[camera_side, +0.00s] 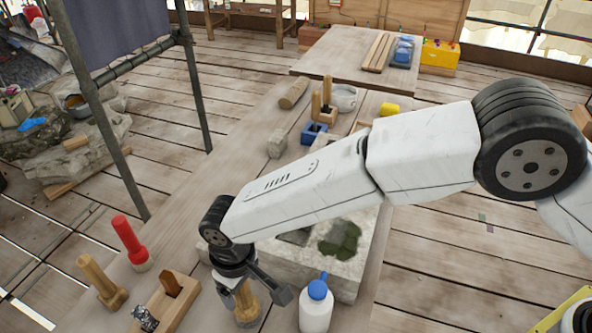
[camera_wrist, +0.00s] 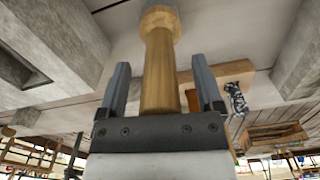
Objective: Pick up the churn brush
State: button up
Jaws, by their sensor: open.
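A wooden brush, which I take to be the churn brush (camera_side: 246,304), stands upright on the plank table, with a round handle and a wider pale lower end. In the wrist view its handle (camera_wrist: 160,72) runs between the two fingers. My gripper (camera_side: 258,290) is low over it, with one finger on each side. In the wrist view my gripper (camera_wrist: 160,64) is open, with gaps between the fingers and the handle. The side view partly hides the brush behind my gripper.
A white bottle with a blue cap (camera_side: 316,305) stands close at the right. A stone block (camera_side: 345,285) with mossy patches lies behind.

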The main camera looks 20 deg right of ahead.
dwell(0.5)
grip_shut()
jog(key=shift+r, duration=0.1)
notch_tip(320, 180, up, 10)
jog(key=shift+f, duration=0.1)
dwell(0.7)
dwell(0.4)
